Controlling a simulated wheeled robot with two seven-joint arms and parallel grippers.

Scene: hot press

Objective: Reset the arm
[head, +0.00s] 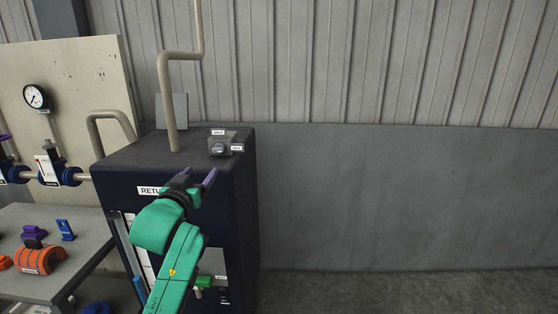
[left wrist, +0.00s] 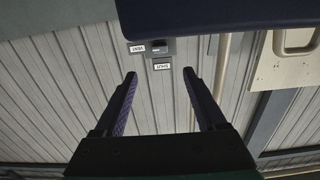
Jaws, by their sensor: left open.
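My left gripper (head: 197,177) is open in front of the upper front of a dark cabinet (head: 235,200). Nothing shows between its two fingers, and they point toward the cabinet. The left wrist view also shows the open, empty fingers (left wrist: 160,78). A small grey valve box (head: 220,147) with a round knob and two white labels sits on the cabinet top, beyond the fingertips. In the left wrist view the box (left wrist: 160,50) lies past the fingers, apart from them, with labels reading VENT and SHUT. My right gripper is not in view.
Beige pipes (head: 171,105) rise from the cabinet top. A pale panel (head: 85,75) with a gauge (head: 35,96) stands at the left. A grey table (head: 85,225) holds orange, purple and blue parts. The floor (head: 400,292) right of the cabinet is clear.

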